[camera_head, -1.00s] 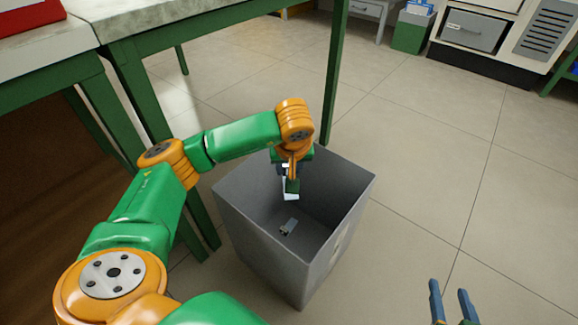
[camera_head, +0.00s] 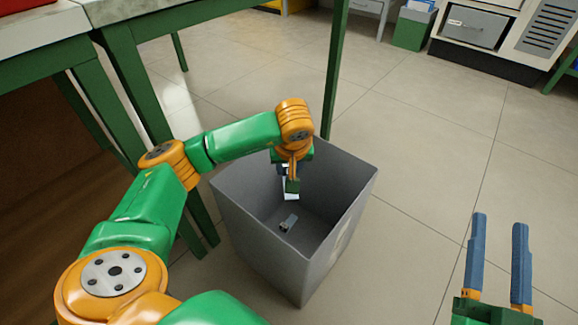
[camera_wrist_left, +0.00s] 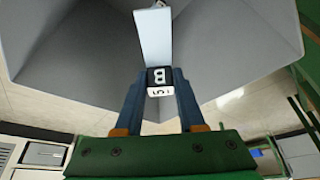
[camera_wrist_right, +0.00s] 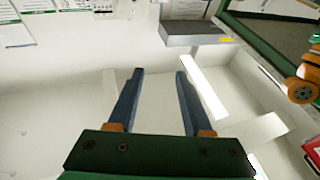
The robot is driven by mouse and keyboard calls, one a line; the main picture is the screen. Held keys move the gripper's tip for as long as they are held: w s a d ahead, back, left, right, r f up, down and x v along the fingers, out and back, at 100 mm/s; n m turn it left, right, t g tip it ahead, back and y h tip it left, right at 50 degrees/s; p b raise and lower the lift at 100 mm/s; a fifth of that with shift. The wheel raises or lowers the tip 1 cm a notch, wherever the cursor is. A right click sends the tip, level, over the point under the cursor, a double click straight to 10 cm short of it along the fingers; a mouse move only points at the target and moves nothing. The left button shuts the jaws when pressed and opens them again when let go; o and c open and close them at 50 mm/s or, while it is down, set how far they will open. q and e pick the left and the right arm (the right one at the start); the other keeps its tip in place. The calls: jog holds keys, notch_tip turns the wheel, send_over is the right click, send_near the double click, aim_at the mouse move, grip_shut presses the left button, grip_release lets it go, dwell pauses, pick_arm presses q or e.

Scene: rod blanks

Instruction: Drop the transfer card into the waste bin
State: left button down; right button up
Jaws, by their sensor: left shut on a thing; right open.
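The grey waste bin (camera_head: 245,225) stands on the floor, open at the top. My left gripper (camera_head: 291,182) points down into its mouth, shut on the pale transfer card (camera_head: 291,196). In the left wrist view the card (camera_wrist_left: 154,40) extends from between the fingertips, with a black and white marked end (camera_wrist_left: 160,80) at the jaws; the grey bin walls (camera_wrist_left: 70,60) surround it. The card appears apart from the bin floor. My right gripper (camera_head: 498,222) is open and empty at the lower right, well away from the bin; its fingers also show in the right wrist view (camera_wrist_right: 158,75).
A green box (camera_head: 412,28) and a cabinet (camera_head: 490,35) stand at the back. The floor to the right is clear.

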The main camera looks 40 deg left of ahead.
pick_arm(q)
jog(key=shift+c, duration=2.2)
grip_release()
jog(key=p+v, duration=0.1)
jog(key=v, duration=0.2)
jog(key=shift+r+p, duration=0.2)
jog(key=shift+p, duration=0.2)
jog(key=p+v, duration=0.1)
jog(key=v, duration=0.2)
jog(key=shift+s+d+r, duration=0.15)
jog(key=shift+r, duration=0.1)
pick_arm(e)
jog(key=s+d+f+g+h, duration=0.2)
jog(key=f+g, duration=0.4)
jog(key=f, duration=0.3)
jog(key=s+d+f+m+g+h, duration=0.1)
jog(key=s+f+g+h, duration=0.1)
jog(key=f+g, duration=0.4)
notch_tip(320, 180, down, 5)
jog(key=shift+s+d+r, duration=0.2)
jog(key=shift+s+d, duration=0.15)
jog(key=shift+s, duration=0.35)
pick_arm(q)
jog(key=shift+s, duration=0.1)
